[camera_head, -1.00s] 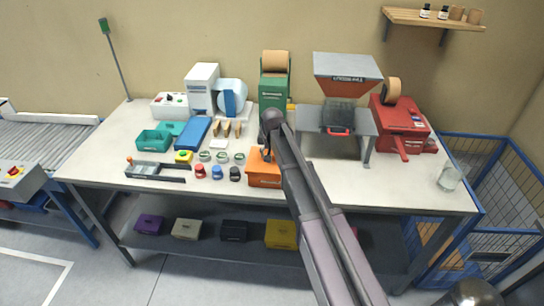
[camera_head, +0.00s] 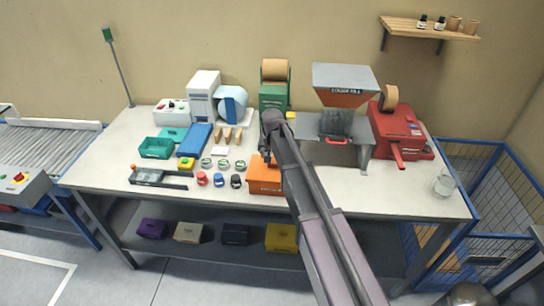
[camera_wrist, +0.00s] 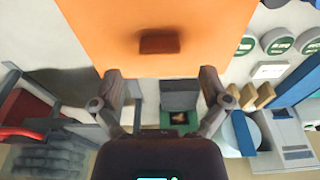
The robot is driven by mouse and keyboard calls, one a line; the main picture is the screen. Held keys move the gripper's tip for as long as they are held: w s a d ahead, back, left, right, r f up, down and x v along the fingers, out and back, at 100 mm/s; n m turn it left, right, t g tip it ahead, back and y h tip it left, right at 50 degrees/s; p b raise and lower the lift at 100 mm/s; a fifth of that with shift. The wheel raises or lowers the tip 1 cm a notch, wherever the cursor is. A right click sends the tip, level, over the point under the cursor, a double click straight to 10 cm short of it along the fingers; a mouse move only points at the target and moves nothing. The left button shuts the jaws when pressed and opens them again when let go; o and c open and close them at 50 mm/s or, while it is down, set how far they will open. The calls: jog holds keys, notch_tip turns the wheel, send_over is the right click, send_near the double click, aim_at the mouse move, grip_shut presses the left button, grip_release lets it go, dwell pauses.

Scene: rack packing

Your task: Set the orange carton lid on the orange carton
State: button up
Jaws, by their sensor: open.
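The orange carton (camera_head: 265,187) stands near the front edge of the bench, a pale label on its front face. In the wrist view a flat orange panel with a darker raised grip, which looks like the orange carton lid (camera_wrist: 205,25), fills the upper middle. It appears to lie over the carton, but I cannot tell whether it is fully seated. My gripper (camera_wrist: 160,80) is open and empty, its fingers spread at the panel's near edge, apart from the raised grip. In the head view my arm hides the carton's right side.
A teal box (camera_head: 157,148), a blue box (camera_head: 196,136) and several small round items lie left of the carton. Behind stand a green dispenser (camera_head: 273,97) and a hopper machine (camera_head: 345,85). A red machine (camera_head: 398,130) stands right. The bench front right is mostly clear.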

aim_at(273, 171)
notch_tip(273, 171, up, 9)
jog(key=s+p, duration=0.1)
jog(key=p, duration=0.7)
jog(key=shift+s+f, duration=0.15)
jog(key=shift+f, duration=0.05)
dwell(0.6)
jog(key=s+d+g, duration=0.1)
jog(key=s+d, duration=2.1)
jog(key=s, duration=0.2)
jog(key=shift+d+n+g, duration=0.3)
jog(key=shift+d+g, duration=0.05)
jog(key=shift+g, duration=0.05)
jog(key=shift+f, duration=0.1)
notch_tip(273, 171, down, 9)
jog(key=b, duration=0.9)
